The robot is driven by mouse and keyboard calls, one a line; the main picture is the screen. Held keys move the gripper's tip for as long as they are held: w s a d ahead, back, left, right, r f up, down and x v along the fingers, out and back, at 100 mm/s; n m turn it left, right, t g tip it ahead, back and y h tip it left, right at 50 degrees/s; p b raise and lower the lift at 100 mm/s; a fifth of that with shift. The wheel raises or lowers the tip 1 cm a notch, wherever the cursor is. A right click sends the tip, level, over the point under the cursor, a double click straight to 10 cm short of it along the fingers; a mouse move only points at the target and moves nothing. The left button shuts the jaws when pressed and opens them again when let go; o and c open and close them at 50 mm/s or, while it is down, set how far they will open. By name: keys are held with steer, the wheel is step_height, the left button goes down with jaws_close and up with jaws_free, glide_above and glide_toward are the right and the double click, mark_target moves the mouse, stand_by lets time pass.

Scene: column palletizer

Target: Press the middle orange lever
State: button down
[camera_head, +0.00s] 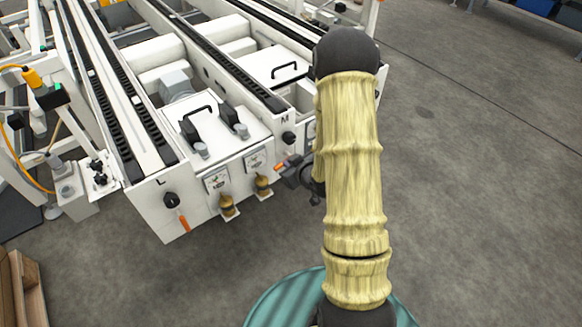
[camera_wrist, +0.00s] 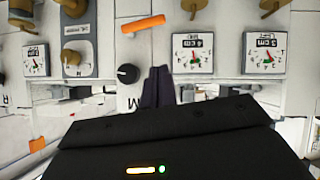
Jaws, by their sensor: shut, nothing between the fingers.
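The middle orange lever (camera_wrist: 143,23) hangs on the white machine's front, on the panel marked M, near a black knob (camera_wrist: 128,73). In the wrist view it lies slightly tilted, above the fingertips and apart from them in the picture. In the head view its orange end (camera_head: 280,166) shows just left of my gripper (camera_head: 291,172). My gripper (camera_wrist: 158,72) is shut and empty, its dark fingers together beside the knob in the wrist view. I cannot tell how far the fingertips are from the panel. Another orange lever (camera_head: 184,224) hangs under the knob marked L.
Dial gauges (camera_wrist: 194,53) and brass-coloured knobs (camera_head: 228,205) sit on the front beside the lever. The white machine (camera_head: 160,222) with its dark conveyor rails fills the left. My arm hides the machine's right part. Grey floor (camera_head: 460,180) is clear at right.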

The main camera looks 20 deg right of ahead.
steer(key=w+f+b, duration=0.4)
steer(key=w+f, duration=0.2)
steer(key=f, duration=0.1)
steer(key=shift+w+f, duration=0.35)
steer(key=shift+w, duration=0.05)
steer(key=shift+w+a+f+b, duration=0.1)
steer(key=shift+b, duration=0.2)
steer(key=shift+a+f, duration=0.1)
